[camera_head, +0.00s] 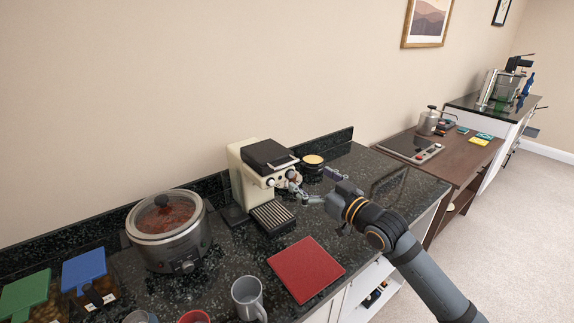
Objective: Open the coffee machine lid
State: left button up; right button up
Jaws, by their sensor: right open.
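The coffee machine (247,177) is cream-coloured and stands upright on the dark speckled counter against the wall. Its black lid (268,153) on top looks closed. A ribbed drip tray (272,216) sits at its front. My right gripper (318,186) is open and empty, just right of the machine's front, near its knobs and lower than the lid. I cannot tell whether a finger touches the machine. My left gripper is not in view.
A slow cooker (183,263) stands left of the machine. A red board (306,269) and a grey mug (248,298) lie in front. A round container (312,162) is behind my right gripper. Lidded bins (85,268) are at far left. The air above the machine is clear.

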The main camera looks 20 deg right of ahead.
aim_at(288, 165)
jog(key=p+x, duration=0.1)
jog(key=x, duration=0.7)
jog(key=shift+w+a, duration=0.25)
jog(key=shift+w, duration=0.05)
jog(key=shift+w+a+f+p, duration=0.15)
jog(key=shift+w+a+p, duration=0.15)
jog(key=shift+w, duration=0.35)
